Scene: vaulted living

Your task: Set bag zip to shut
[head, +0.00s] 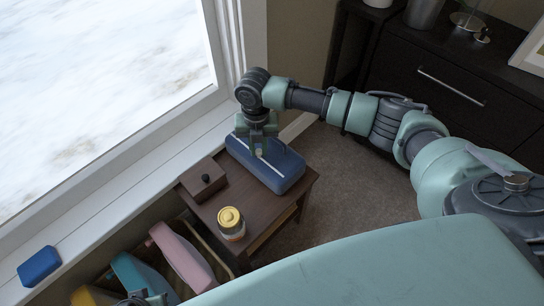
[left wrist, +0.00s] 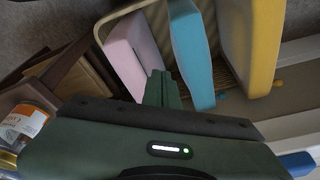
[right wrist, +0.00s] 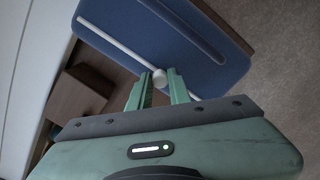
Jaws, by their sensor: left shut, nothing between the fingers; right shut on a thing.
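A blue bag (head: 283,174) lies on a small brown side table (head: 262,210) by the window. In the right wrist view the bag (right wrist: 185,45) shows a pale zip strip (right wrist: 115,45) running from its left corner to a round white pull (right wrist: 159,76). A dark line also runs along the bag. My right gripper (head: 258,150) is over the bag; its fingertips (right wrist: 161,84) are shut on the white pull. My left gripper (left wrist: 163,80) is shut and empty, away from the bag, near a rack. Only a bit of it shows at the head view's bottom edge.
A brown box with a dark knob (head: 204,179) and a yellow-lidded jar (head: 231,223) share the table with the bag. Below stands a rack of pink (head: 182,255), teal and yellow pieces. A blue block (head: 38,266) lies on the windowsill. A dark cabinet (head: 440,85) stands behind.

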